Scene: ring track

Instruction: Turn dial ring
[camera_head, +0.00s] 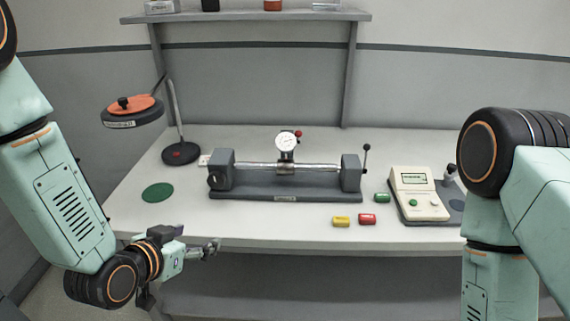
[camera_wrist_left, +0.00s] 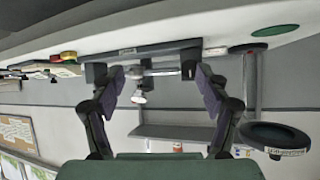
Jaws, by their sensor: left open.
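The round white dial gauge (camera_head: 286,141), with a thin dark ring around its face and a red knob at its upper right, is mounted on the horizontal bar of a grey bench fixture (camera_head: 285,188). My left gripper (camera_head: 207,249) is open and empty, at the table's front edge, to the lower left of the dial and well apart from it. In the left wrist view, which is upside down, the open fingers (camera_wrist_left: 158,75) frame the distant fixture (camera_wrist_left: 140,52) and dial (camera_wrist_left: 138,96). My right arm shows at the right, but its gripper is out of view.
A lamp-like magnifier (camera_head: 132,111) on a stand and a green disc (camera_head: 158,192) are at the left. A shelf (camera_head: 245,16) stands behind. The table front left of centre is clear.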

